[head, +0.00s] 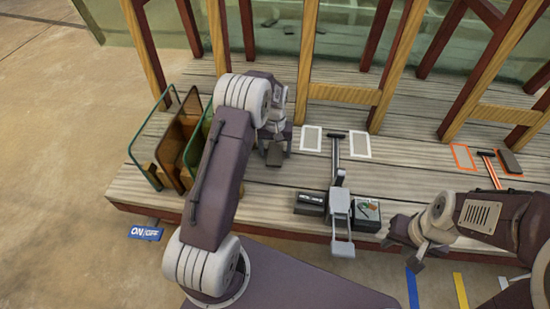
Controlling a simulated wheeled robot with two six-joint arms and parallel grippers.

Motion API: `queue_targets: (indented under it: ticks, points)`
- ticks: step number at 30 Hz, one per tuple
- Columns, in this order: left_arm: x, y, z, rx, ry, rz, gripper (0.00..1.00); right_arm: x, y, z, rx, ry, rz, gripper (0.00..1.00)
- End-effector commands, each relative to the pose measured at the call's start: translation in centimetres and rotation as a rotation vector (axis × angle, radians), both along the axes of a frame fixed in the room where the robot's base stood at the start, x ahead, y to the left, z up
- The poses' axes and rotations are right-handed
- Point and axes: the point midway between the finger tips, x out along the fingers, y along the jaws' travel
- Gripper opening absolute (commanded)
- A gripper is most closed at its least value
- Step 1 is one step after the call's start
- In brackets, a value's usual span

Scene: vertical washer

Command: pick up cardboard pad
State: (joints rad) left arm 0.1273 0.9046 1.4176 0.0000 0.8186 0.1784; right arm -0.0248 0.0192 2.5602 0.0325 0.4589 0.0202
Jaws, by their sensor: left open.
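A small dark brown pad (274,155), which may be the cardboard pad, is at my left gripper (276,146) on the wooden bench. The gripper is open and reaches down around or just above the pad; whether the fingers touch it is hidden. A similar dark pad (510,161) lies at the far right beside a red-handled tool. My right gripper (402,251) is at the bench's front edge, right of the boxes; its fingers look spread with nothing between them.
Framed green and brown glass panels (172,145) stand at the bench's left end. White-framed patches (312,138) flank a dark T-shaped tool (336,148). A black box (309,204) and a small patterned box (367,211) sit near the front edge. Wooden uprights (305,60) rise behind.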

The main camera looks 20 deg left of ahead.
Motion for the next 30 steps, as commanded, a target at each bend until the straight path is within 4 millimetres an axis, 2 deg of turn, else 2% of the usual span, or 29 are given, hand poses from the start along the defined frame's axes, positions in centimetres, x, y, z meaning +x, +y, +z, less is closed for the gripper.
queue_targets:
  ticks: [2, 6, 9, 16, 19, 26, 30]
  points:
    - [0.0, 0.0, 0.2, 0.000, 0.000, 0.000, 0.75, 0.0, 0.0, 0.2, 0.000, 0.000, 0.000, 0.36]
    - [0.0, 0.0, 0.2, 0.000, 0.001, 0.000, 0.36, 0.0, 0.0, 0.2, 0.000, -0.001, 0.000, 0.36]
    - [0.0, 0.0, 0.2, 0.000, 0.001, 0.000, 0.12, 0.0, 0.0, 0.2, 0.000, -0.001, 0.000, 0.36]
    - [0.0, 0.0, 0.3, 0.000, 0.001, 0.000, 0.11, 0.0, 0.0, 0.3, 0.000, -0.001, 0.000, 0.36]
    - [0.0, 0.0, 0.9, 0.000, 0.000, 0.000, 0.11, 0.0, 0.0, 0.8, 0.000, 0.000, 0.000, 0.36]
    - [0.0, 0.0, 4.8, 0.000, 0.000, 0.000, 0.11, 0.0, 0.0, 4.1, 0.000, -0.001, 0.000, 0.36]
    - [1.8, -2.1, 6.6, 0.000, -0.001, -0.005, 0.11, 0.0, 0.0, 6.0, 0.000, -0.001, 0.000, 0.36]
